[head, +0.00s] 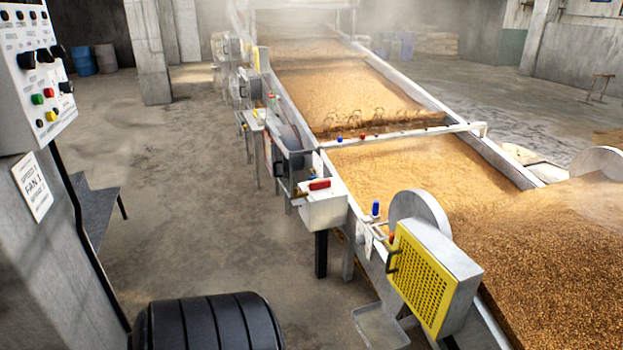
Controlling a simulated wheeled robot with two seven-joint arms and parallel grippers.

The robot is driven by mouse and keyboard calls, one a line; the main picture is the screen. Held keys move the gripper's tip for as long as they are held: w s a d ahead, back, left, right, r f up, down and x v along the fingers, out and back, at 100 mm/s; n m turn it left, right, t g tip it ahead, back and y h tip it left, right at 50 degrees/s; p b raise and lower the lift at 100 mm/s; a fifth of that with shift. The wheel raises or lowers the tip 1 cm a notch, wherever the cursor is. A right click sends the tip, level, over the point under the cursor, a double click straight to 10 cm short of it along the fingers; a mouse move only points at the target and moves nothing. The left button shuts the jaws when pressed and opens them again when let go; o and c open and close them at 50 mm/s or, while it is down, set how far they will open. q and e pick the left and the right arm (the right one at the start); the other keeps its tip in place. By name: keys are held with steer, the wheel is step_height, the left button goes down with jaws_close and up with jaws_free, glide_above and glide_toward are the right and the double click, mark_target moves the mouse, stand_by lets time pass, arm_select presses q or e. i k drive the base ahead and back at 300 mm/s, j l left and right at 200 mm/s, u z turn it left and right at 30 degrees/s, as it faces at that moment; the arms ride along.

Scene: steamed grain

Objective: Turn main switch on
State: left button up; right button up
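A pale control panel (33,75) is mounted on a grey pillar at the upper left, partly cut off by the picture edge. It carries several black knobs (44,56), a green button (37,99), a red button (49,93) and yellow buttons (51,116). Its small labels are too small to read, so I cannot tell which control, if any, is the main switch. A white box (323,210) with a red part (319,184) on top sits at the side of the conveyor. Neither of my grippers is in view.
A long conveyor bed of grain (400,180) runs from the lower right to the back. A yellow guard (420,278) juts from its near side. The concrete floor (190,190) between is open.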

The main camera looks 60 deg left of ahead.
mark_target(317, 184)
steer(key=u, duration=2.05)
steer(key=i+z, duration=0.2)
steer(key=z, duration=0.25)
steer(key=i+j+z, duration=0.15)
steer(key=z, duration=0.3)
steer(key=i+j+z, duration=0.1)
steer(key=i+j, duration=0.15)
steer(key=i+j+z, duration=0.15)
steer(key=j, duration=0.25)
steer(key=i+j+z, duration=0.1)
steer(key=i+j, duration=0.2)
steer(key=i+j+z, duration=0.1)
steer(key=j, duration=0.35)
steer(key=i+j+z, duration=0.15)
steer(key=i+j, duration=0.15)
steer(key=j, duration=0.1)
